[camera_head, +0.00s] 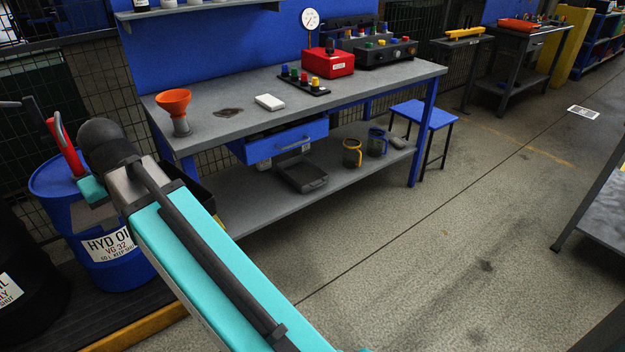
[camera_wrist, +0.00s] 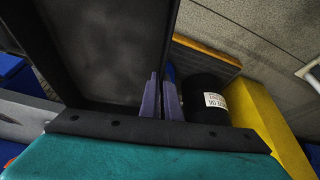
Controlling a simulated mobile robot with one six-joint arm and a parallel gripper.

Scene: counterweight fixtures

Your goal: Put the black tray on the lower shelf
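The black tray (camera_wrist: 110,45) fills the upper left of the wrist view, seen close, with its raised rim on the right. The two purple fingers of my gripper (camera_wrist: 161,97) sit close together at that rim and appear shut on it. In the head view my arm covers the gripper and most of the tray; a dark edge, seemingly the tray (camera_head: 204,196), shows just past the arm. The lower shelf (camera_head: 250,207) is the grey board under the workbench; its left end is hidden behind my arm.
A blue drawer (camera_head: 285,143) juts out above the shelf. A blue oil drum (camera_head: 75,195) stands left.

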